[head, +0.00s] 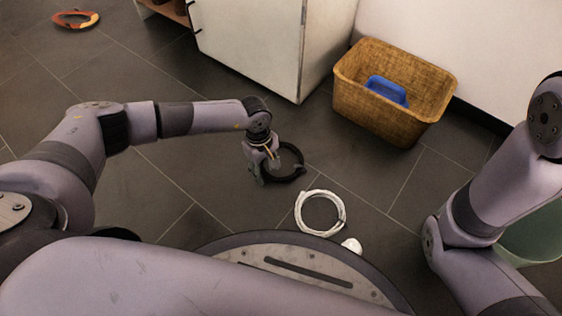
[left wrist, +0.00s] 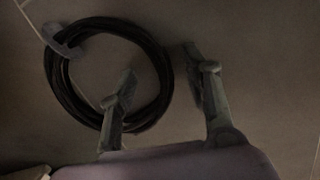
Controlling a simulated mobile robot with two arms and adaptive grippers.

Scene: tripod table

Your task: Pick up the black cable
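The black cable (head: 300,171) lies coiled in a ring on the dark tiled floor, near the middle of the head view. The coil also fills the left of the left wrist view (left wrist: 60,90), with a greyish clip or plug (left wrist: 63,42) on its upper left. My left gripper (head: 264,170) is low at the coil's left side in the head view. In the left wrist view its fingers (left wrist: 158,62) are spread apart. One finger overlaps the coil's lower right part and the other is outside the ring, with the coil's right side between them. Contact cannot be told. My right gripper is out of view.
A white coiled cable (head: 300,214) lies just in front of the black one, with a small white object (head: 352,245) beside it. A woven basket (head: 375,118) holds a blue item (head: 387,91). A white cabinet (head: 250,45) stands behind. An orange ring (head: 75,24) lies far left.

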